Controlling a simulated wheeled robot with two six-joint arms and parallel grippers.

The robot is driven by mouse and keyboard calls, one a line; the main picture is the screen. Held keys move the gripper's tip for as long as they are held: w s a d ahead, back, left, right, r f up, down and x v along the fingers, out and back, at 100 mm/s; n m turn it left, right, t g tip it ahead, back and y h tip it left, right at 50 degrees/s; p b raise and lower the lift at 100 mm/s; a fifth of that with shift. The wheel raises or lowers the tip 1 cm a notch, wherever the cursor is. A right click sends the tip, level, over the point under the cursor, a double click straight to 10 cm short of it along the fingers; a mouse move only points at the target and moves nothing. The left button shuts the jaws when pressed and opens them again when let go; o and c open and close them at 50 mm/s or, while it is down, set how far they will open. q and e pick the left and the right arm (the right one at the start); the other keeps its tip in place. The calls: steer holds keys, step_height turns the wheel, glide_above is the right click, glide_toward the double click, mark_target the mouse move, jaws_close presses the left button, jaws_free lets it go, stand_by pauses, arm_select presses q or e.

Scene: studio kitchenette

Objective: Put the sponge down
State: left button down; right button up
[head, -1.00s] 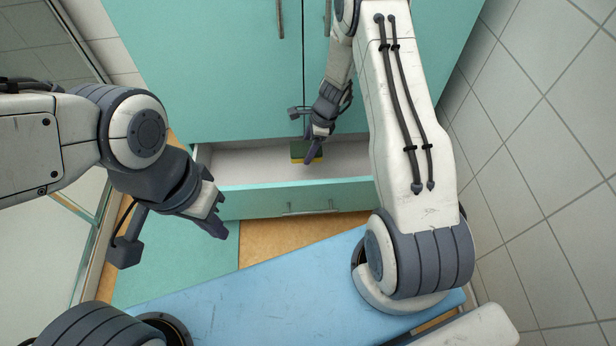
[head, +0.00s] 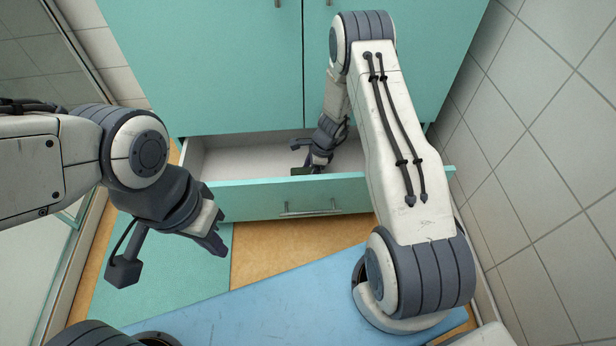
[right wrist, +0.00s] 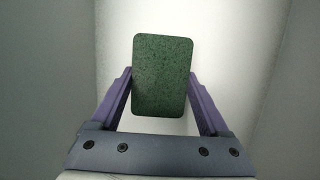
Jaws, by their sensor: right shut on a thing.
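The sponge shows its dark green face in the right wrist view (right wrist: 162,75), between the two purple fingers of my right gripper (right wrist: 162,88). In the head view a small dark green part of the sponge (head: 302,171) shows just above the front panel of the open drawer. My right gripper (head: 314,166) is shut on it and reaches down into the drawer (head: 240,155). Whether the sponge touches the drawer floor cannot be told. My left gripper (head: 216,240) hangs in front of the drawer at the left, empty; its finger gap is not clear.
The teal cabinet doors (head: 215,70) stand shut above the drawer. The drawer floor left of my right gripper looks bare. A tiled wall (head: 540,150) is close on the right. A glass panel (head: 40,240) stands at the left.

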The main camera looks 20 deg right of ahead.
steer(key=shift+r, duration=0.1)
steer(key=o, duration=1.2)
steer(key=shift+c, duration=0.2)
steer(key=w+p+v, duration=0.1)
steer(key=p+v, duration=0.7)
steer(key=v, duration=0.4)
steer(key=s+a+r+n+g, duration=0.1)
steer(key=s+a+r+n, duration=0.3)
steer(key=a+r+n, duration=0.4)
steer(key=s+a+r+n, duration=0.4)
steer(key=a+r+n, duration=0.1)
steer(key=a+r, duration=0.5)
steer(key=s+r+n, duration=0.3)
steer(key=s+n, duration=0.2)
steer(key=s, duration=0.2)
steer(key=s+a+r+n+h, duration=0.1)
steer(key=s+r+n, duration=0.3)
steer(key=s, duration=0.3)
steer(key=s+r+n+h, duration=0.1)
steer(key=s+r+n, duration=0.3)
steer(key=s+n, duration=0.2)
steer(key=shift+s+a+n, duration=0.15)
steer(key=shift+s+n, duration=0.15)
steer(key=shift+s, duration=0.3)
